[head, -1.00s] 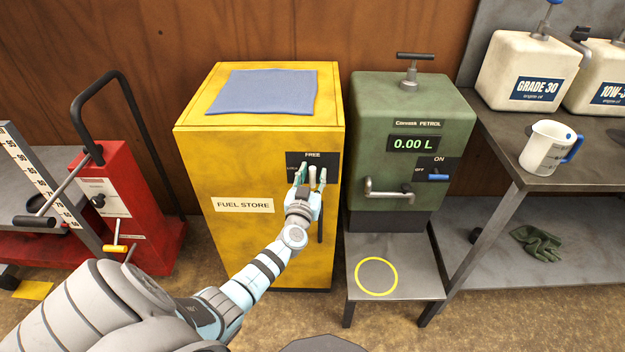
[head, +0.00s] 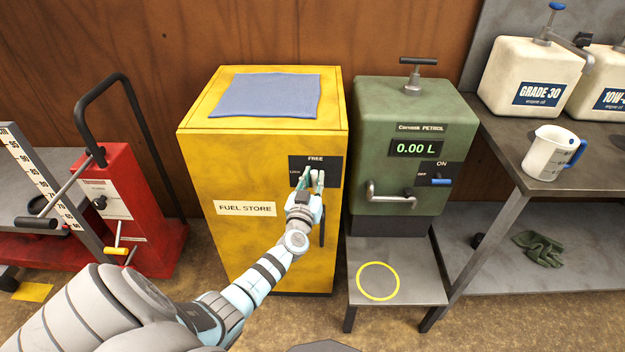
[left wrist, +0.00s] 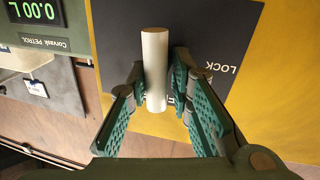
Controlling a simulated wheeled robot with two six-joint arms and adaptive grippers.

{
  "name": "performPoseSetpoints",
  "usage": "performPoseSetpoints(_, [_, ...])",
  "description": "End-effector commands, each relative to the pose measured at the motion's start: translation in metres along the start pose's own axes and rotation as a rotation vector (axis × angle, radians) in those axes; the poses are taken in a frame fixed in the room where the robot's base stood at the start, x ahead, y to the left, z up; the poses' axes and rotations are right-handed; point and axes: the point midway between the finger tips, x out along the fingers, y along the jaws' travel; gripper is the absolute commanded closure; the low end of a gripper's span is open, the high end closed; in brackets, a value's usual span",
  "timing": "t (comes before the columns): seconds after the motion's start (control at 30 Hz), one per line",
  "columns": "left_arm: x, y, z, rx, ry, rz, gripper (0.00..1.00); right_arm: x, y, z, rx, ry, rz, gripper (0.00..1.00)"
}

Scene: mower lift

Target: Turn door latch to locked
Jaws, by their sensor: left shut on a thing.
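The yellow fuel store cabinet (head: 230,165) stands in the middle of the head view. A dark latch plate (head: 335,170) on its front has FREE at the top and LOCK at the left. In the left wrist view, the pale cylindrical latch handle (left wrist: 155,65) stands over the plate (left wrist: 115,25), with LOCK to its right and the other label mostly hidden. My left gripper (head: 311,176) is at the plate, its green fingers (left wrist: 160,95) on either side of the handle and shut on it. In the head view the fingers largely hide the handle. My right gripper is out of view.
A dark vertical door handle (head: 323,228) is just below my left gripper. A green petrol dispenser (head: 400,150) stands close to the right of the cabinet. A red lift (head: 150,215) stands at the left. A blue cloth (head: 265,93) lies on the cabinet top.

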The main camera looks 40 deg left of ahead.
Motion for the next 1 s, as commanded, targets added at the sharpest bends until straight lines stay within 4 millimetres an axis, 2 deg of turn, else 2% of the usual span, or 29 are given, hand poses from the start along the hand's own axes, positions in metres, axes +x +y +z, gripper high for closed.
performPoseSetpoints(1.0, [-0.001, -0.005, 0.004, -0.894, 0.177, 0.005, 1.0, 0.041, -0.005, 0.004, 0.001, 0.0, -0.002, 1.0])
